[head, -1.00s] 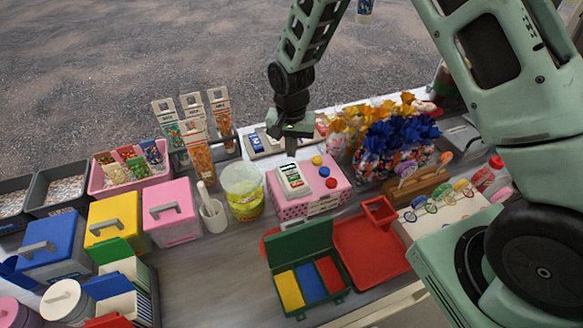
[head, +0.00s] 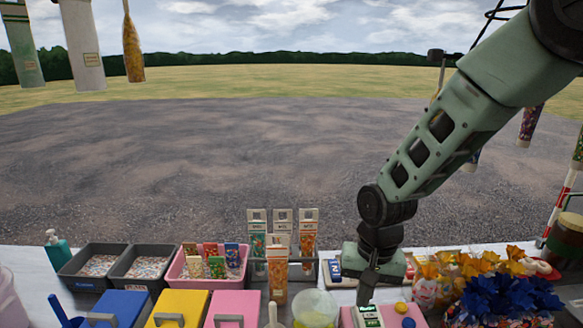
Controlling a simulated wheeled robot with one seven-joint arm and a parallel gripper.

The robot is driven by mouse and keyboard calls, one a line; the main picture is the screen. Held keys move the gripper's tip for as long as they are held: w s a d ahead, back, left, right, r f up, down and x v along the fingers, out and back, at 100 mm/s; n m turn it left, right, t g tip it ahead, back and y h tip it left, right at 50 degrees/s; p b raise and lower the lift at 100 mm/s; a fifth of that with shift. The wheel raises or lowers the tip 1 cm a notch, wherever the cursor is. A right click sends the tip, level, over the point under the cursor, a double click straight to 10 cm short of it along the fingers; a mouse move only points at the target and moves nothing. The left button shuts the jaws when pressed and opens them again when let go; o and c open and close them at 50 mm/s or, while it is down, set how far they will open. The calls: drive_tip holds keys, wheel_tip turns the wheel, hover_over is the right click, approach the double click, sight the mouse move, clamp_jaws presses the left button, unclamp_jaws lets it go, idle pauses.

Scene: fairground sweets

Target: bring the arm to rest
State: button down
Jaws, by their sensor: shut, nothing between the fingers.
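My gripper (head: 367,292) points down in the lower right of the head view, at the end of my green arm. Its narrow fingers are shut and empty. The tips are just behind a white and green label piece (head: 367,316) on a pink box (head: 347,320). I cannot tell whether they touch it. The front of the box is cut off by the picture's lower edge.
Colourful wrapped bags (head: 508,295) stand close right of my gripper. Upright packets (head: 277,268) in a rack stand to its left, beside a pink tray (head: 178,272) and grey bins (head: 90,264). Bags hang overhead. Open gravel (head: 180,160) lies beyond the counter.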

drive_tip(key=s+r+n+b, duration=0.2)
drive_tip(key=s+n+b, duration=0.5)
drive_tip(key=s, duration=1.5)
drive_tip(key=a+n, duration=0.1)
drive_tip(key=n, duration=0.2)
drive_tip(key=shift+w, duration=0.1)
